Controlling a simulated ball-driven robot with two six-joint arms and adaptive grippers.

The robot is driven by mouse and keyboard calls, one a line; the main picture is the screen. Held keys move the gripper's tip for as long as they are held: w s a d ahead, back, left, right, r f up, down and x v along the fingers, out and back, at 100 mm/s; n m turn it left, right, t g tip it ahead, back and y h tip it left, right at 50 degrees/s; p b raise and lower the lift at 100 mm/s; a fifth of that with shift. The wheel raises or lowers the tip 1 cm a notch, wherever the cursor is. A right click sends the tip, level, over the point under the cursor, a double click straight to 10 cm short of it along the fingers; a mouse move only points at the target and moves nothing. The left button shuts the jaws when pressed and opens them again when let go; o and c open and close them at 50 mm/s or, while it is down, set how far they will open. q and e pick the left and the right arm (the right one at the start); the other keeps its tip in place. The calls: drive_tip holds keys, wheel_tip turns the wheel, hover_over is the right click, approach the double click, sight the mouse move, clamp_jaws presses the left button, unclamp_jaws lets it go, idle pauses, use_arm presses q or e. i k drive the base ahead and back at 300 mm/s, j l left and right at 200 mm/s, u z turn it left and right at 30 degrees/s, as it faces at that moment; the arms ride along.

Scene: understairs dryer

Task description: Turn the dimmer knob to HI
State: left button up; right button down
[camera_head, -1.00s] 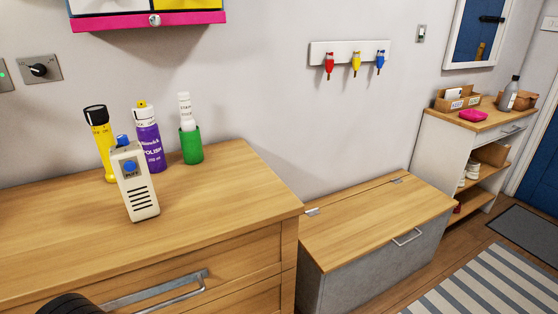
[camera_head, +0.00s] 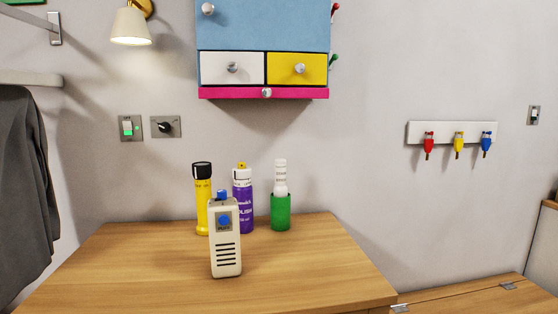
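The dimmer knob (camera_head: 164,127) is a small black knob on a grey metal plate (camera_head: 175,121) on the wall, above the back left of the wooden dresser. Its white mark seems to point to the left; the lettering on the plate is too small to read. Neither of my grippers shows in the head view, and nothing touches the knob.
Left of the knob is a switch plate (camera_head: 130,128) with a green light. A lit lamp (camera_head: 131,25) hangs above. On the dresser (camera_head: 130,270) stand a cream handset (camera_head: 225,245), yellow torch (camera_head: 201,205), purple spray can (camera_head: 243,195) and green-based bottle (camera_head: 281,210). A cabinet (camera_head: 263,30) overhangs right.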

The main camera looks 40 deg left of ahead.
sight(165, 127)
drive_tip(key=u, duration=1.9)
drive_tip(key=j, duration=0.2)
drive_tip(key=i, duration=0.05)
